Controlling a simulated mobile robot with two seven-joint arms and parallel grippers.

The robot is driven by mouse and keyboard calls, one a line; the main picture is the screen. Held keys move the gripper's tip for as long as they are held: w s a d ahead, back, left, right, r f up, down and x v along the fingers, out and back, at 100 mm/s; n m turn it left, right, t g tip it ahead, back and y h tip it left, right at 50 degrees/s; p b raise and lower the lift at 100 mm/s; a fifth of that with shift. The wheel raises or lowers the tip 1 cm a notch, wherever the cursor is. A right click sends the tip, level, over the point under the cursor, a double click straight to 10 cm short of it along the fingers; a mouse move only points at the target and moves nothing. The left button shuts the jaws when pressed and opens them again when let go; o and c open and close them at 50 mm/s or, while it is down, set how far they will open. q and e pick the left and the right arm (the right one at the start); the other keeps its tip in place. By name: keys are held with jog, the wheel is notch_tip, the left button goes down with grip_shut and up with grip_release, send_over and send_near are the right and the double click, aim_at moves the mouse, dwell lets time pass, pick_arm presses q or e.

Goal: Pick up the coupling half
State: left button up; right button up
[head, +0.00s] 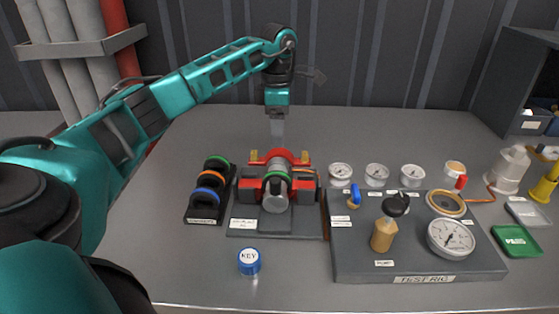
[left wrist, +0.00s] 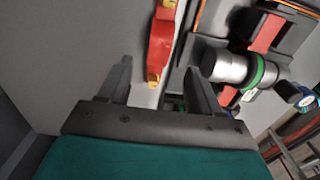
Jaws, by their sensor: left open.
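The red part with brass-yellow lugs (head: 280,156), apparently the coupling half, stands at the back of the grey fixture, behind a silver cylinder with a green ring (head: 274,197). In the left wrist view the red part (left wrist: 161,45) lies ahead of the fingers, within the gap between them, its yellow ends up and down the picture. My left gripper (head: 277,130) points down above and just behind it in the head view. In the left wrist view its fingers (left wrist: 158,82) are apart with nothing held. Whether they touch the red part is not clear. My right gripper is not seen.
A rack with green, orange and blue rings (head: 206,208) stands left of the fixture. A blue KEY cap (head: 249,261) sits in front. The test rig (head: 420,267) with gauges and a wooden-handled tool is at right. The back left table is clear.

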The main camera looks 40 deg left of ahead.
aim_at(279, 151)
pick_arm(q)
notch_tip(279, 151, down, 5)
jog(key=shift+w+f, duration=0.15)
jog(key=shift+d, duration=0.1)
jog(key=c, duration=1.1)
grip_shut()
